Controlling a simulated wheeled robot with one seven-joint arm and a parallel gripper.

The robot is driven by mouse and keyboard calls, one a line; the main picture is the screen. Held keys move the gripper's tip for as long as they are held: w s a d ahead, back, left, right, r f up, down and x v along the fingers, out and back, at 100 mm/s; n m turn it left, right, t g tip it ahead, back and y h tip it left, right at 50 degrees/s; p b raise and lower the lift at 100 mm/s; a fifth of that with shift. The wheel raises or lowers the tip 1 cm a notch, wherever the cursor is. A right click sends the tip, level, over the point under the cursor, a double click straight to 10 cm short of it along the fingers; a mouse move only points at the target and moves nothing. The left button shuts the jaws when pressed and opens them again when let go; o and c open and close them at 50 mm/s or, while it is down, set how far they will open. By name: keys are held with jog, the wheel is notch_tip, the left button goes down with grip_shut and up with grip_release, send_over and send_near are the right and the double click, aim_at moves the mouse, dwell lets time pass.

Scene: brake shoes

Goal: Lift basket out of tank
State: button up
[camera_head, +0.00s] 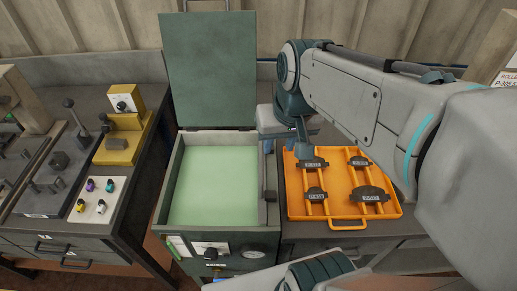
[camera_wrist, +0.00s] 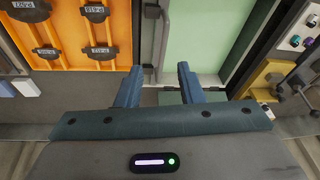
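The tank (camera_head: 215,190) stands open in the middle of the head view, filled with pale green liquid. The liquid also shows in the wrist view (camera_wrist: 215,35). I cannot make out a basket under its surface. A grey bar with a dark block (camera_head: 269,194) runs along the tank's right side; a grey upright loop or bar shows there in the wrist view (camera_wrist: 160,30). My gripper (camera_wrist: 157,75) is open and empty, with its fingers apart near the tank's rear right corner. In the head view my arm partly hides it.
An orange tray (camera_head: 388,210) with several labelled dark brake shoes lies right of the tank. The raised green lid (camera_head: 208,70) stands behind the tank. A left bench holds a yellow fixture (camera_head: 125,145) and a panel of coloured knobs (camera_head: 95,200).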

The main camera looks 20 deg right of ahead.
aim_at(261, 157)
jog(key=w+d+f+m+g+y+b, duration=0.25)
jog(key=w+b, duration=0.25)
jog(key=w, duration=0.7)
jog(key=shift+h, duration=0.45)
jog(key=f, duration=0.4)
jog(key=a+f, duration=0.1)
jog(key=f, duration=0.4)
jog(key=a+f, duration=0.1)
jog(key=f, duration=0.4)
jog(key=shift+w+a+f, duration=0.1)
jog(key=shift+w+a, duration=0.05)
jog(key=shift+a, duration=0.05)
jog(key=shift+p, duration=0.3)
grip_shut()
